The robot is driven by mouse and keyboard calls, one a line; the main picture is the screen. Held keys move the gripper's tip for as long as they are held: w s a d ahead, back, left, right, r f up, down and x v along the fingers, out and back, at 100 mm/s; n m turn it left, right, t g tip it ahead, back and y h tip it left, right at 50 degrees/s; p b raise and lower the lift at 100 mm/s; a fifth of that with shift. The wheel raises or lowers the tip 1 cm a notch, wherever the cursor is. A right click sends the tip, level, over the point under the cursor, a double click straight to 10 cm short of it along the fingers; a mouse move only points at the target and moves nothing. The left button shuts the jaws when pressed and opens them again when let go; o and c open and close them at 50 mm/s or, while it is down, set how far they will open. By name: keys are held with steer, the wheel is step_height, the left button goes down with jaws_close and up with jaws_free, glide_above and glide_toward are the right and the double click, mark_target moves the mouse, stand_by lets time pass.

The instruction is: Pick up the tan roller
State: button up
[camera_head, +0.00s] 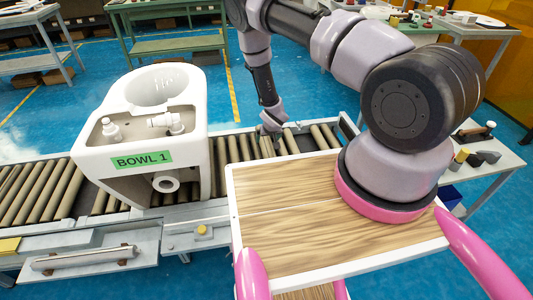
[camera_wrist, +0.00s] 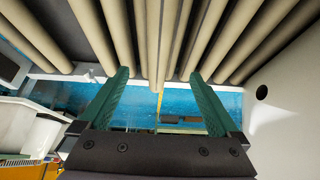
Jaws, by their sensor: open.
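Several tan rollers (camera_head: 236,150) lie side by side in the conveyor right of the white toilet bowl. I cannot tell which one is the task's roller. My gripper (camera_head: 272,122) is over this stretch of rollers, pointing down, with its tips small and partly unclear in the head view. In the wrist view, my gripper (camera_wrist: 162,76) has its two green fingers spread wide. Tan rollers (camera_wrist: 158,40) show between and beyond the fingers, and nothing is clamped. Whether the fingertips touch any roller is unclear.
A white toilet bowl (camera_head: 195,140) labelled BOWL 1 stands on the conveyor left of my gripper. A metal tray (camera_head: 130,268) holding a silver cylinder (camera_head: 85,258) is at the front left. A side table (camera_head: 500,163) with small items stands at right.

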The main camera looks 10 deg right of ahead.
mark_target(267, 149)
steer(key=f, duration=0.2)
steer(key=shift+s+f, duration=0.3)
steer(key=shift+s, duration=0.1)
steer(key=x, duration=0.4)
steer(key=shift+w+f, duration=0.15)
steer(key=shift+f, duration=0.15)
steer(key=x, duration=0.5)
steer(key=shift+w+d+f, duration=0.1)
steer(key=shift+w+f, duration=0.05)
steer(key=shift+f, duration=0.15)
jaws_close()
steer(key=shift+w+r, duration=0.1)
